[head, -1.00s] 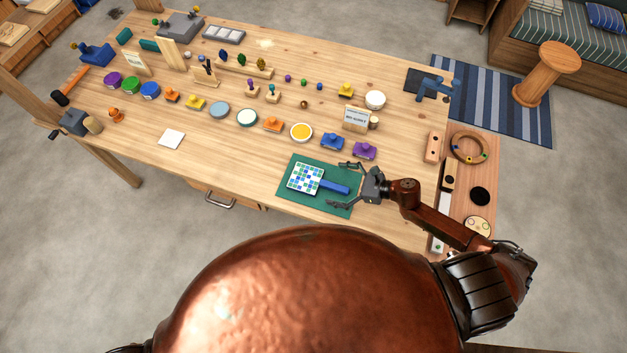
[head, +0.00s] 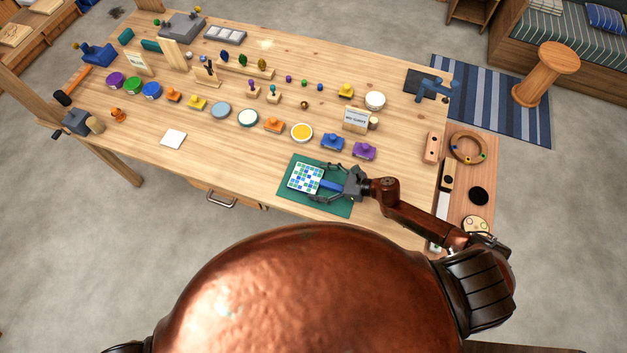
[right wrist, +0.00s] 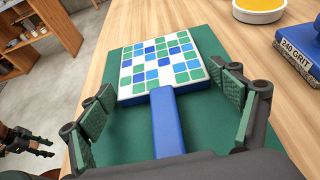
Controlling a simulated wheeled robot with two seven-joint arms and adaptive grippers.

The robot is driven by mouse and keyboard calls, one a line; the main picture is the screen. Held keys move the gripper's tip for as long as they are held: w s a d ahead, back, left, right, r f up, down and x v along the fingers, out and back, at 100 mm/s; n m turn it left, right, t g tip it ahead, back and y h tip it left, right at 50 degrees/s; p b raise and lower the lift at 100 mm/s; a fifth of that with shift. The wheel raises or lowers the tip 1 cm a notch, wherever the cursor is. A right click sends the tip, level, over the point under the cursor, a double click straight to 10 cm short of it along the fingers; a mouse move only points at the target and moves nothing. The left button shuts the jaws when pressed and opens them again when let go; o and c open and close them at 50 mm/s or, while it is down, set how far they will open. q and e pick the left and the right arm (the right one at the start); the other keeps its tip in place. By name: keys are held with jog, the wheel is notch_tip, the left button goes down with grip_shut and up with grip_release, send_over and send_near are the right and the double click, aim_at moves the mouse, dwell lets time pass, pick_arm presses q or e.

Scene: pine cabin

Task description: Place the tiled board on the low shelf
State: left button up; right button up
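The tiled board (head: 306,177) is a white square with blue and green tiles and a blue handle (right wrist: 167,125). It lies flat on a green mat (head: 335,206) near the bench's front edge. My right gripper (head: 324,183) is open, its fingers apart on either side of the handle; in the right wrist view (right wrist: 170,112) gaps show between the pads and the handle. A lower wooden shelf (head: 489,172) adjoins the bench's right end. My left gripper (right wrist: 28,142) shows small at the left of the right wrist view, seemingly open and empty, away from the bench.
The shelf carries a wooden ring (head: 467,148), a black disc (head: 479,196) and other pieces. A purple block (head: 364,151), a blue block (head: 332,142) and a yellow-topped round tin (head: 301,132) stand behind the mat. The bench left of the mat is largely clear.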

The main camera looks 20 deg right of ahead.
jog(key=c, duration=1.1)
jog(key=shift+o, duration=0.2)
